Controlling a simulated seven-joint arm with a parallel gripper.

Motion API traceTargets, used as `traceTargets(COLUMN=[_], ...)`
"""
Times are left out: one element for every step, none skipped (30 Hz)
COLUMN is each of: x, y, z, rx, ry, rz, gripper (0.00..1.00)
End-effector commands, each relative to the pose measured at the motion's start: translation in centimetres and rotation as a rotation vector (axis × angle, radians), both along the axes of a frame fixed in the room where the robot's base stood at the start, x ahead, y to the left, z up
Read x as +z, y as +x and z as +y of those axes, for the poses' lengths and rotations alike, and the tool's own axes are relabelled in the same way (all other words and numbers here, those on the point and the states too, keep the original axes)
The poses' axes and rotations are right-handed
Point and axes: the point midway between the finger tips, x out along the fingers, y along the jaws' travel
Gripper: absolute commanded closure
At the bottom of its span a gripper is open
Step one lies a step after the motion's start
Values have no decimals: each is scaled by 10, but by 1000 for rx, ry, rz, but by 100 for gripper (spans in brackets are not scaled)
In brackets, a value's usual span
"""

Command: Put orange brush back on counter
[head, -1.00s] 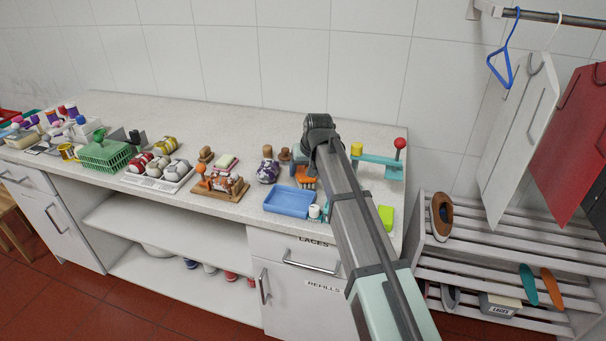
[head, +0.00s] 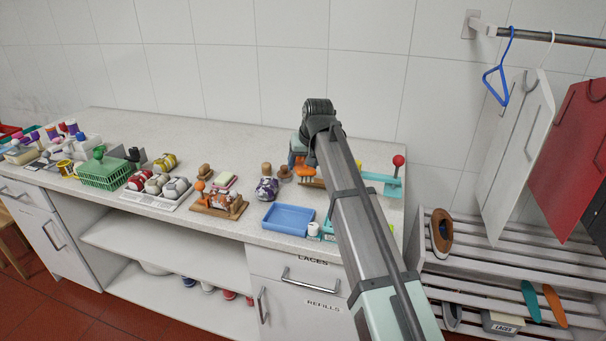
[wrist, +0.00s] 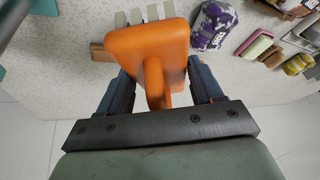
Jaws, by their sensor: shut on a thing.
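My gripper (wrist: 157,92) is shut on the handle of the orange brush (wrist: 145,45), which fills the middle of the wrist view with its pale bristle tufts at the far side. In the head view the orange brush (head: 307,174) shows as a small orange patch beside my gripper (head: 302,163), partly hidden by my arm. Both are over the right part of the speckled counter (head: 245,140). I cannot tell whether the bristles touch the counter.
A blue tray (head: 288,219) and a white cup (head: 313,229) stand near the counter's front edge. A teal stand with a red ball (head: 398,160) is to the right. Bare counter lies behind.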

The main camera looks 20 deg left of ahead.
Motion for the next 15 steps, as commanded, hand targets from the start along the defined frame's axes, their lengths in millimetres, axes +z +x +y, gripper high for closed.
traceTargets(x=[5, 6, 7, 6, 2, -5, -11, -16, -25, -31, -36, -36, -35, -33, -32], y=[0, 0, 0, 0, 0, -2, -5, -8, -12, -14, -15, -13, -12, -10, -9], z=[0, -1, -2, -5, -7, -12, -16, -19, -23, -24, -25, -22, -19, -18, -15], rx=[0, 0, -3, -5, -7, -11, -14, -16, -17, -9, 6, 40, 65, 89, 118], ry=[0, 0, 0, 0, 0, 0, -1, -1, -1, 0, 1, 5, 9, 11, 14], rz=[-5, -12, -26, -36, -46, -61, -70, -80, -95, -107, -121, -133, -142, -151, -161], gripper=[73, 73, 73, 73, 73, 73, 73, 73, 73, 73, 73, 73, 73, 73, 73])
